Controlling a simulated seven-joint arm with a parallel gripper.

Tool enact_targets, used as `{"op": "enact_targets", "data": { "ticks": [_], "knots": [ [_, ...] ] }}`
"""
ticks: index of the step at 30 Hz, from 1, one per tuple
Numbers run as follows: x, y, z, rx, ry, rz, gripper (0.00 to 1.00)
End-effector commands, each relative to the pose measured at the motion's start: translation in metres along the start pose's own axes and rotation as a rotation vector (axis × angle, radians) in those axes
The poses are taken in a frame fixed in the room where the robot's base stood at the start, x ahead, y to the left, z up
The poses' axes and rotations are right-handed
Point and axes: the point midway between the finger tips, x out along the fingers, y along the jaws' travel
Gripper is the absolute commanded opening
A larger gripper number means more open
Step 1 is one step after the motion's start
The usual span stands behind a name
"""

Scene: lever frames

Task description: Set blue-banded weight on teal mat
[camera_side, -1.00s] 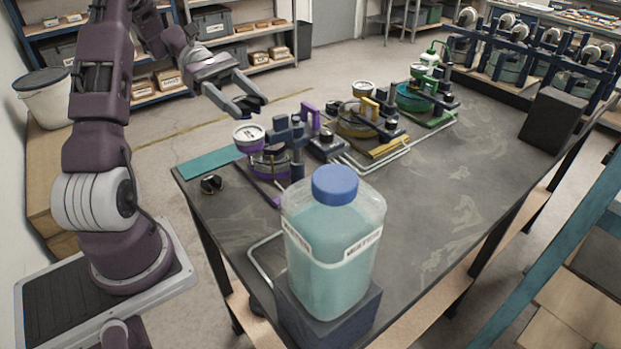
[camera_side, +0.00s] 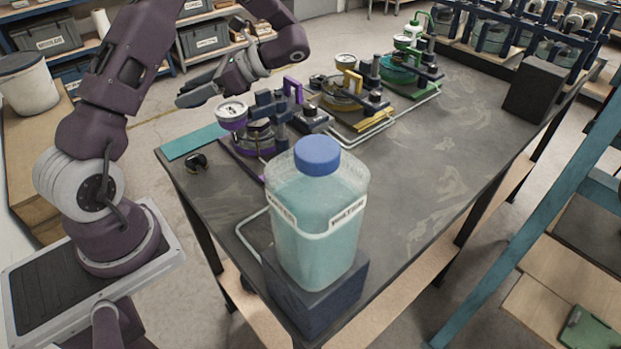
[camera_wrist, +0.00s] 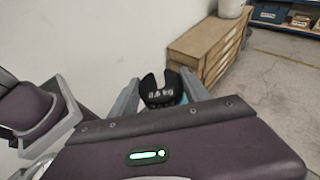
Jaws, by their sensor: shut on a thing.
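My gripper (camera_side: 186,97) is held in the air behind the teal mat, with its fingers pointing left. In the wrist view, my gripper (camera_wrist: 160,98) is shut on a dark slotted weight (camera_wrist: 160,90) marked 0.6 kg. A small blue-teal patch shows beside its lower right; I cannot tell whether it is a band. The teal mat (camera_side: 190,141) lies flat at the table's far left corner, its visible top bare. A small dark weight-like piece (camera_side: 196,163) lies on the table just in front of the mat, apart from my gripper.
A purple-trimmed lever frame (camera_side: 255,135) stands right of the mat, with yellow (camera_side: 348,95) and green (camera_side: 405,65) ones beyond. A large blue-capped jug (camera_side: 318,215) stands on a dark block in front. A black box (camera_side: 535,88) stands at the right. The table's middle is clear.

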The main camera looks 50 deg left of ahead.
Motion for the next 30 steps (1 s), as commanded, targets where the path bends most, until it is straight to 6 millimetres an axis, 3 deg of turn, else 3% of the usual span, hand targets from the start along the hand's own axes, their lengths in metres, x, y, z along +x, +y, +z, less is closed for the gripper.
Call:
{"op": "enact_targets", "data": {
  "ticks": [7, 14, 18, 21, 24, 30],
  "knots": [
    [-0.078, -0.036, -0.004, 0.220, -0.002, -0.540, 0.00],
    [-0.177, -0.036, -0.012, 0.432, -0.005, -1.056, 0.00],
    [-0.245, -0.013, -0.018, 0.569, -0.006, -1.389, 0.00],
    [-0.285, 0.011, -0.023, 0.652, -0.006, -1.590, 0.00],
    [-0.316, 0.036, -0.026, 0.724, -0.009, -1.761, 0.00],
    [-0.354, 0.081, -0.038, 0.838, -0.007, -2.027, 0.00]
  ]
}}
